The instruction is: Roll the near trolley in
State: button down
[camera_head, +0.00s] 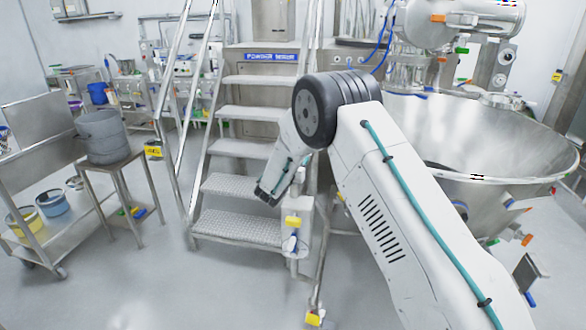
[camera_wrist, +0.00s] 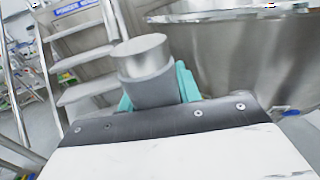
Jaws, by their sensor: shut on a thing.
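My gripper shows in the wrist view (camera_wrist: 157,88), its teal fingers shut around an upright grey round grip with a bright steel cap (camera_wrist: 141,46). The fingertips are partly hidden behind it. In the head view my forearm reaches down toward a slim pale post (camera_head: 295,240) with yellow and blue tags, in front of the steps; the grasp itself is not clear there. A large steel bowl (camera_head: 465,150) stands just right of the post, and its side also shows in the wrist view (camera_wrist: 235,60). My arm hides part of the bowl's underside, so I cannot tell how the post joins it.
Steel steps (camera_head: 240,185) with handrails rise behind the post. At left are a stool (camera_head: 110,165) bearing a grey bucket (camera_head: 102,135) and a shelved steel cart (camera_head: 35,125) with tubs. Grey floor (camera_head: 180,285) is open in front, left of my arm.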

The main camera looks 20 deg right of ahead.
jog(key=shift+w, duration=0.45)
jog(key=c, duration=1.3)
grip_release()
jog(key=shift+a, duration=0.1)
jog(key=o, duration=0.3)
jog(key=shift+a, duration=0.3)
jog(key=v, duration=0.7)
jog(key=shift+s, duration=0.3)
jog(key=shift+d, duration=0.1)
